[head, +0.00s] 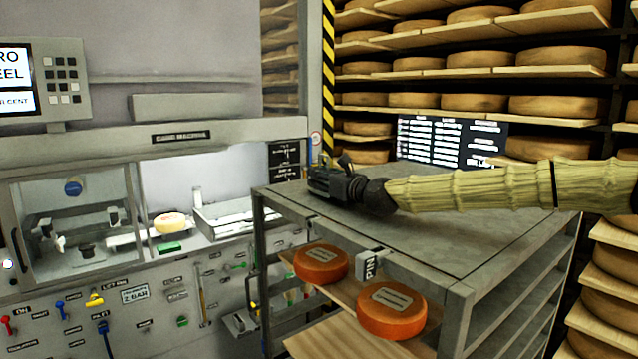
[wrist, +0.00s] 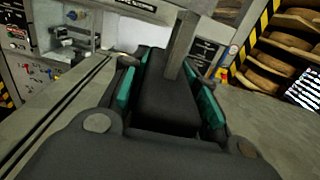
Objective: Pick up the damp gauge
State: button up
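My gripper (head: 338,182) reaches in from the right, low over the top of the grey metal rack. In the wrist view its two fingers with teal pads (wrist: 168,92) stand apart on either side of a dark block (wrist: 165,102). A grey post (wrist: 182,45) rises from the block or just behind it. The block may be the damp gauge, but no label on it shows. It nearly fills the space between the pads. I cannot tell whether the pads press on it. In the head view my gripper hides most of that spot.
The rack top (head: 440,235) is otherwise bare. Two orange cheeses (head: 321,262) lie on the board below, beside a tag reading PIN (head: 370,263). A machine with a glass-fronted chamber (head: 75,225) stands left. Cheese shelves (head: 470,105) and a dark notice board (head: 440,140) are behind.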

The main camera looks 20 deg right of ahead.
aim_at(328, 167)
jog(key=c, duration=0.3)
jog(key=shift+c, duration=0.4)
jog(key=shift+d, duration=0.1)
jog(key=shift+r, duration=0.1)
notch_tip(328, 167, up, 3)
jog(key=shift+f+b, duration=0.1)
jog(key=shift+b, duration=1.05)
jog(key=shift+s+r, duration=0.25)
jog(key=shift+s, duration=0.05)
jog(key=s+a+r+b, duration=0.1)
jog(key=s+a+b, duration=0.2)
jog(key=s, duration=1.2)
jog(key=shift+s+r+b, duration=0.15)
jog(key=shift+r+b, duration=0.15)
jog(key=shift+b, duration=0.95)
